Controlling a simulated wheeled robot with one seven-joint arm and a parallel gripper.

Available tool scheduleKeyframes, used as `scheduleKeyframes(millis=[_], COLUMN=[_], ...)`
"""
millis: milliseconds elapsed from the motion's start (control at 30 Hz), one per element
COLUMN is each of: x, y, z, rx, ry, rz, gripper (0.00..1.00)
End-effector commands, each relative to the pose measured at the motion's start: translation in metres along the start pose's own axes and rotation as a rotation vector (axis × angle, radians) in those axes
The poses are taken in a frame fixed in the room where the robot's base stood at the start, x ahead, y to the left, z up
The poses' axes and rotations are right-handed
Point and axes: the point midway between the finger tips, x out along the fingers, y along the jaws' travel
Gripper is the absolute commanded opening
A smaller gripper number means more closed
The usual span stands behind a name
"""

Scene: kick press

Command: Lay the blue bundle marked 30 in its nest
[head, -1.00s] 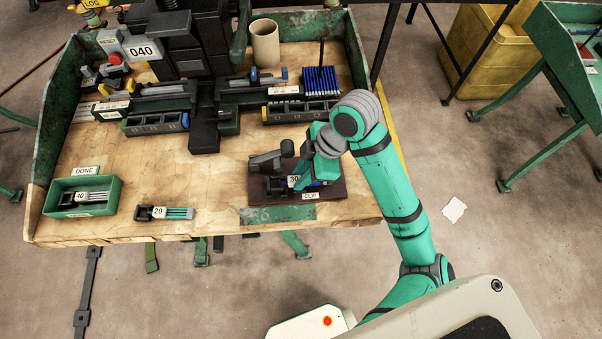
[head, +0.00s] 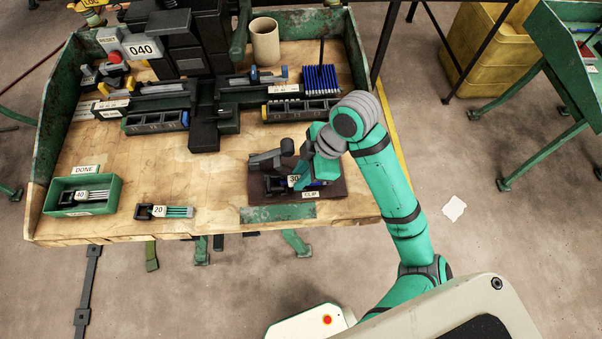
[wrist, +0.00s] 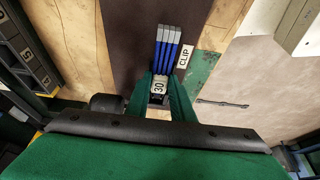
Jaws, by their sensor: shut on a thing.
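The blue bundle marked 30 (wrist: 167,50) shows in the wrist view as several blue rods with grey ends and a white 30 label. My gripper (wrist: 160,88) is shut on it near the label, with a green finger on each side. In the head view the bundle (head: 316,183) is over the dark brown mat marked CLIP (head: 335,190), partly hidden by my arm. I cannot tell whether it touches the mat.
A black clamp-like device (head: 268,160) stands at the mat's back left. A bundle marked 20 (head: 165,211) lies on the bare wood. A bundle marked 40 (head: 92,195) lies in the green DONE tray (head: 60,208). The press (head: 170,40) and a beige cup (head: 265,42) stand behind.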

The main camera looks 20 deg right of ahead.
Motion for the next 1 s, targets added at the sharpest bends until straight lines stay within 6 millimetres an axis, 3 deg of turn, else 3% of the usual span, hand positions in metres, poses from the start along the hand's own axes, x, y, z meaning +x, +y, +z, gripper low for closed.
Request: scheduleKeyframes(millis=[800, 833, 900, 1000], x=[0.0029, 0.0027, 0.0027, 0.0027], y=[0.0000, 0.0001, 0.0001, 0.0001], z=[0.0012, 0.0011, 0.0011, 0.0011], rx=[0.000, 0.000, 0.000, 0.000], ry=[0.000, 0.000, 0.000, 0.000], rz=[0.000, 0.000, 0.000, 0.000], gripper=[0.00, 0.28, 0.43, 0.43])
